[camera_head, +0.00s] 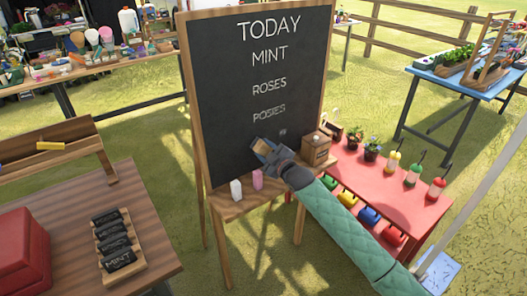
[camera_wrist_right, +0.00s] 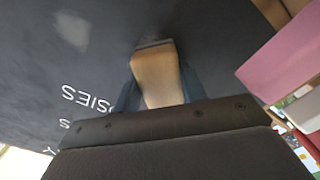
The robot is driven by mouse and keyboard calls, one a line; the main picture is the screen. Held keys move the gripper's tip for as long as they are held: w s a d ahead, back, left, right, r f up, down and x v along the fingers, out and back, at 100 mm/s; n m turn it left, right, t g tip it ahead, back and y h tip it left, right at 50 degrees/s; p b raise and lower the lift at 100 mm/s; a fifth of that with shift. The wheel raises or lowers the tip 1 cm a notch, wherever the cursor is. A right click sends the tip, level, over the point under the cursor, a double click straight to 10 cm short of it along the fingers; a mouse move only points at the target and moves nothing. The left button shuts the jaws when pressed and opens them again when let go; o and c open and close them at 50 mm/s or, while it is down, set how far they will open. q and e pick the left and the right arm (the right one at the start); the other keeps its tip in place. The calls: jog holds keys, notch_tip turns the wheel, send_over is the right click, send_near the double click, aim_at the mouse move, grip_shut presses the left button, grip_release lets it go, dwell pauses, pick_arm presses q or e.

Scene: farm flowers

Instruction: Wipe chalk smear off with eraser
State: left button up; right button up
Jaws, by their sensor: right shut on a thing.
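The chalkboard (camera_head: 225,110) stands on an easel and reads TODAY, MINT, ROSES, POSIES. A faint pale smear (camera_head: 283,132) lies on it below POSIES; it also shows in the right wrist view (camera_wrist_right: 72,30) at the upper left. My right gripper (camera_head: 264,148) is at the lower part of the board, shut on the eraser (camera_wrist_right: 155,75), a wood-backed block with a dark edge facing the board. The eraser is beside the smear, apart from it; whether it touches the board I cannot tell. My left gripper is not in view.
The easel's ledge (camera_head: 228,210) holds a white chalk (camera_head: 236,190), a pink chalk (camera_head: 257,180) and a wooden box (camera_head: 315,149). A red table (camera_head: 410,203) with pots and bottles stands to the right. A wooden table (camera_head: 150,235) with dark labels is at left.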

aim_at(284, 134)
jog(key=shift+w+d, duration=0.4)
jog(key=shift+d, duration=0.2)
jog(key=shift+w+d, duration=0.35)
jog(key=shift+d, duration=0.25)
jog(key=shift+w+d+b, duration=0.3)
jog(key=shift+w+d, duration=0.7)
jog(key=shift+d, duration=0.3)
jog(key=shift+w+d+b, duration=0.3)
jog(key=shift+w+d, duration=0.7)
jog(key=shift+d, duration=0.3)
jog(key=shift+w+d+b, duration=0.3)
jog(key=shift+w+d, duration=0.7)
jog(key=shift+d, duration=0.3)
jog(key=shift+w+d+r, duration=0.15)
jog(key=shift+w+d, duration=0.15)
jog(key=shift+d, duration=0.15)
jog(key=shift+a, duration=0.1)
jog(key=shift+s+a+p, duration=0.4)
jog(key=shift+s+a, duration=0.1)
jog(key=shift+a, duration=0.1)
jog(key=shift+s+a+p, duration=0.6)
jog(key=shift+s+a, duration=0.65)
jog(key=shift+a, duration=0.45)
jog(key=shift+s+a+p, duration=0.6)
jog(key=shift+s+a, duration=0.65)
jog(key=shift+a, duration=0.5)
jog(key=shift+s+a+p, duration=0.6)
jog(key=shift+s+a, duration=0.65)
jog(key=shift+a, duration=0.45)
